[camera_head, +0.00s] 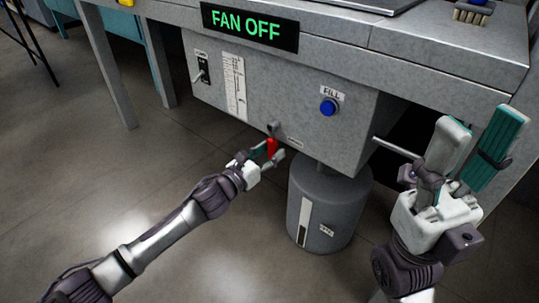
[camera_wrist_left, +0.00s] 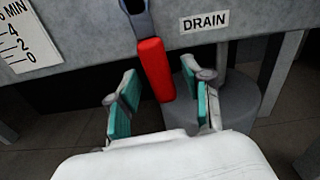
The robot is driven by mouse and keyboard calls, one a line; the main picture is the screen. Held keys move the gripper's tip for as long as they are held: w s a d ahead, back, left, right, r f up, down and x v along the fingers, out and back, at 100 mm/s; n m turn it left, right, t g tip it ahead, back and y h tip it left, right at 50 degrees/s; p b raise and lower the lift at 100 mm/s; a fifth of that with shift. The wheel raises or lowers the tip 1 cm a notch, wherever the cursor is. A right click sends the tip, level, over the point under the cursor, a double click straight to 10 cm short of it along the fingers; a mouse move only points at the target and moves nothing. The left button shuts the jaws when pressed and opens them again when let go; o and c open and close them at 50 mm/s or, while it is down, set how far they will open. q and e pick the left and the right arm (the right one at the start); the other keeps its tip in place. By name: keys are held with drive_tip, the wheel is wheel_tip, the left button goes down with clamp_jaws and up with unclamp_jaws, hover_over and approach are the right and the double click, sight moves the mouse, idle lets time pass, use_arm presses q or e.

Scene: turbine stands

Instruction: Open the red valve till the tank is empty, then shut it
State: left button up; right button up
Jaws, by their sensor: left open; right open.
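The red valve handle (camera_head: 271,147) hangs at the lower edge of the grey tank's front (camera_head: 285,115). In the left wrist view the red handle (camera_wrist_left: 155,70) points down, slightly tilted, beside the DRAIN label (camera_wrist_left: 205,22). My left gripper (camera_head: 268,157) is open at the handle. In its wrist view the teal-padded fingers (camera_wrist_left: 163,104) stand on either side of the handle's lower end, with gaps visible. My right gripper (camera_head: 483,120) is open and empty, raised at the right. A level scale (camera_head: 234,88) is on the tank; its level cannot be read.
A grey cylinder (camera_head: 325,210) stands under the tank. A blue FILL button (camera_head: 328,107) and a small switch (camera_head: 203,70) are on the tank front. A "FAN OFF" display (camera_head: 248,27) hangs above. A horizontal rod (camera_head: 396,148) lies near my right gripper.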

use_arm(q)
clamp_jaws()
idle(0.3)
drive_tip(key=shift+d, duration=0.1)
